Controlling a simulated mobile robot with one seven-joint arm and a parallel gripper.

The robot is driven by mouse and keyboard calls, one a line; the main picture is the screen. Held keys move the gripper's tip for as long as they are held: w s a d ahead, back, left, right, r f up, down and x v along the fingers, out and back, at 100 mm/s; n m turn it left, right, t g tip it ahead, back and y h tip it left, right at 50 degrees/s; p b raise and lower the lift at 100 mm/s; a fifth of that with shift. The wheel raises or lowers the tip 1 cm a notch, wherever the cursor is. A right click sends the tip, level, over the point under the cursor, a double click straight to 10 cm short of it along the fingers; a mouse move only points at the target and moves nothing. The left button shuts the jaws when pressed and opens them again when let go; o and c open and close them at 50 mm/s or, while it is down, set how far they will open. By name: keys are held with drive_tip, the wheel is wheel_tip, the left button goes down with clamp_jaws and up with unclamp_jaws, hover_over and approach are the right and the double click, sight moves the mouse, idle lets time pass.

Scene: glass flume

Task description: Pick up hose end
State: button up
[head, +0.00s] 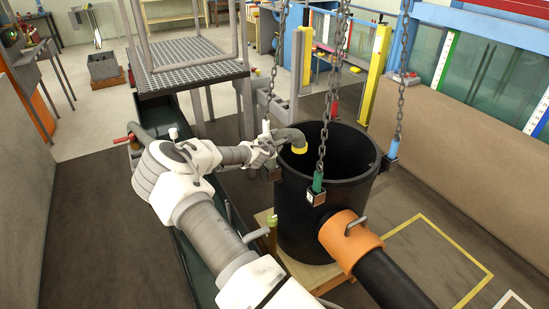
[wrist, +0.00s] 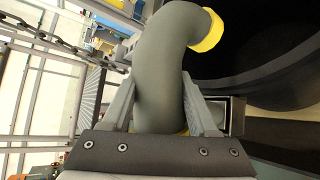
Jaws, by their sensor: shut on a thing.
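The hose end is a grey bent pipe with a yellow rim. In the head view the hose end (head: 290,138) sits at the tip of my arm, its yellow mouth over the near-left rim of a black bin. In the wrist view the hose end (wrist: 165,65) rises between the two fingers of my gripper (wrist: 160,105) and bends to the right. My gripper (head: 262,152) is shut on it. The lower part of the hose end is hidden behind the gripper's palm plate.
The black bin (head: 318,225) stands open on a wooden pallet (head: 300,270). A black hose with an orange collar (head: 350,240) lies at the front right. A metal platform (head: 190,60) stands behind my arm.

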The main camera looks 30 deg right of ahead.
clamp_jaws()
